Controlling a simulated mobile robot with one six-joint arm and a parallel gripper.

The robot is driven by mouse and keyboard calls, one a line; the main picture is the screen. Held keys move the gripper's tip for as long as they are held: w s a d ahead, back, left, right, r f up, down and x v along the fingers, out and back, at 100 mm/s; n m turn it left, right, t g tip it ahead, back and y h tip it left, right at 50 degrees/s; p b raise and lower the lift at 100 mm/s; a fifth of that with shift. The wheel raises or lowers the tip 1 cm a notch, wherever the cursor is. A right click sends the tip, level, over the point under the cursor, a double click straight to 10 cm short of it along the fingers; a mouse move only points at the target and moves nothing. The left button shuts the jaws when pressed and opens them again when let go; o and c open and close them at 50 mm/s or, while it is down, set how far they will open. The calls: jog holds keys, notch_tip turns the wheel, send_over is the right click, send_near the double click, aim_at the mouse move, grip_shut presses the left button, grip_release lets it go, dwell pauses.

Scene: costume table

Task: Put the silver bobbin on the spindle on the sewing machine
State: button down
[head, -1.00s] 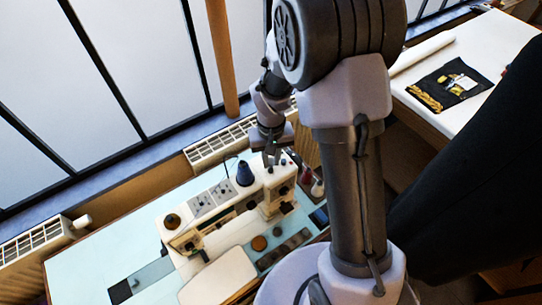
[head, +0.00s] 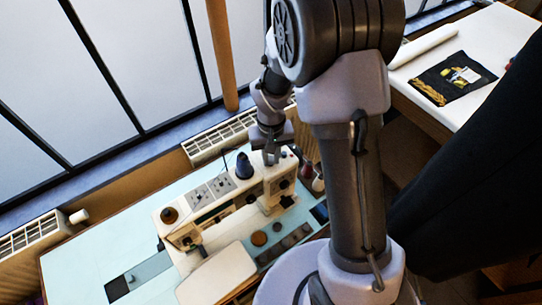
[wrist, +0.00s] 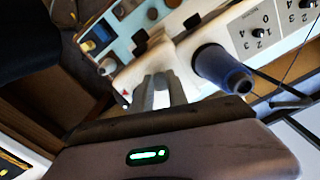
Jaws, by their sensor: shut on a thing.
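The white sewing machine (head: 232,207) stands on the pale blue table and also shows in the wrist view (wrist: 190,50). My gripper (head: 271,159) is over the right end of the machine's top, to the right of the blue thread cone. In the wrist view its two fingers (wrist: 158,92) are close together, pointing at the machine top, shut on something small. That is most likely the silver bobbin, but it is hidden between the fingertips. I cannot make out the spindle; the fingers may cover it. I cannot tell whether the held thing touches the machine.
The blue thread cone (head: 243,166) stands upright close to my gripper and also shows in the wrist view (wrist: 222,70). A thin wire rises near it. Dark trays and a brown disc (head: 259,239) lie in front of the machine. A radiator (head: 218,139) stands behind.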

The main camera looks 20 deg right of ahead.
jog(key=c, duration=1.2)
grip_release()
jog(key=shift+r, duration=0.1)
notch_tip(320, 180, up, 17)
jog(key=p, duration=0.3)
jog(key=shift+r, duration=0.15)
